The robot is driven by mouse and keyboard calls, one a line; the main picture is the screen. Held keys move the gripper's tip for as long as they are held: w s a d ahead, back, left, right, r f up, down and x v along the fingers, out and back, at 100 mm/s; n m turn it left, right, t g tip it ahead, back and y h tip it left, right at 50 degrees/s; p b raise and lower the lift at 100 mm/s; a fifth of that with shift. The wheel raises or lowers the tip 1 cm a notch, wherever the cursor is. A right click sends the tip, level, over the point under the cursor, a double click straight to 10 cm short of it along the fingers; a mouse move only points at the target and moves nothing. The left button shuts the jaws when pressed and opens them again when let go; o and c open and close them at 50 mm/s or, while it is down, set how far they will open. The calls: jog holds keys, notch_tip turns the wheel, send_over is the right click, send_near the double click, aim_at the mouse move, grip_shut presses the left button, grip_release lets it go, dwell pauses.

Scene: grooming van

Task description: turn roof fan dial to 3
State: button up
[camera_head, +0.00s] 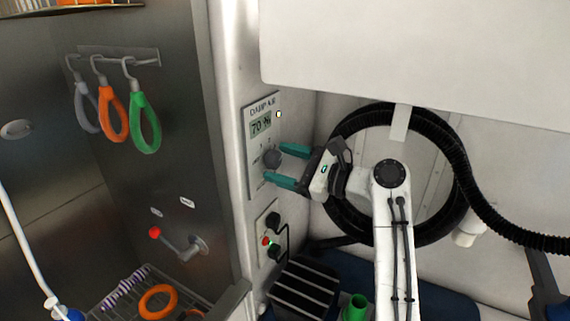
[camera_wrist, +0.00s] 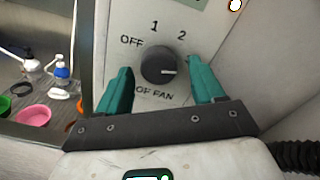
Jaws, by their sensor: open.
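The roof fan dial (camera_wrist: 154,63) is a dark round knob on a pale wall panel (camera_wrist: 113,20). In the wrist view, OFF, 1 and 2 show around it, and no 3 is visible. Its white pointer line points right, toward my right finger. The label below reads "OF FAN", with its start hidden by my left finger. My gripper (camera_wrist: 162,82) is open, with one teal finger on each side of the dial and gaps visible between them and it. In the head view, my gripper (camera_head: 276,163) reaches left to the dial (camera_head: 271,158).
A display reading 70 % (camera_head: 261,124) sits above the dial. A lower panel (camera_head: 267,230) carries black knobs and a red button. A black hose (camera_head: 460,170) loops behind my arm. Orange (camera_head: 113,115) and green (camera_head: 146,122) loops hang left. A black slatted box (camera_head: 303,287) stands below.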

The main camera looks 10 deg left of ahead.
jog(key=b+v, duration=0.3)
jog(key=v, duration=0.7)
jog(key=shift+d, duration=0.4)
jog(key=shift+s, duration=0.15)
jog(key=s+d+f+n+h, duration=0.25)
jog(key=s+d+f, duration=0.2)
jog(key=f, duration=0.55)
jog(key=s+d+f+n+h+b, duration=0.15)
jog(key=s+d+f+h, duration=0.3)
jog(key=f, duration=0.65)
jog(key=s+d+f+n+h, duration=0.35)
jog(key=s+f, duration=0.25)
jog(key=f, duration=0.4)
jog(key=s+d+f+n+g+h, duration=0.1)
jog(key=s+d+f+n+h, duration=0.1)
jog(key=s, duration=0.7)
jog(key=s+d+f+n+g+h, duration=0.2)
jog(key=s+d, duration=0.4)
jog(key=s, duration=0.3)
jog(key=s+d+f+n+g+h+b, duration=0.1)
jog(key=s+d+f+n, duration=0.3)
jog(key=s, duration=0.5)
notch_tip(320, 180, down, 2)
jog(key=shift+d+g+h, duration=0.35)
jog(key=shift+g+h, duration=0.25)
jog(key=shift+h, duration=0.25)
